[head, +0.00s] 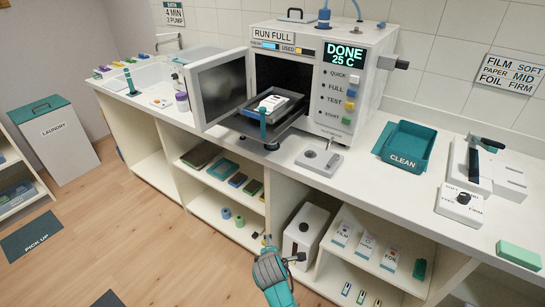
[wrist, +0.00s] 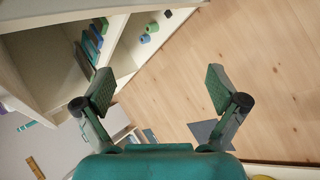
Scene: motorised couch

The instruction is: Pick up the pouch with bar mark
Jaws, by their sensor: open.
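A white pouch (head: 272,103) lies on the pulled-out tray (head: 284,119) of the open steriliser. It carries a small dark mark, too small to tell whether it is a bar. My gripper (head: 268,240) is in front of the counter, low over the floor and well below the tray. The wrist view shows its two jaws (wrist: 157,88) spread wide with nothing between them. The pouch does not show in the wrist view.
The steriliser door (head: 220,92) stands open to the left, and its display reads "DONE 25 C". A teal post (head: 263,124) rises at the tray's front. A teal CLEAN tray (head: 406,146) and a sealer (head: 485,170) stand right.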

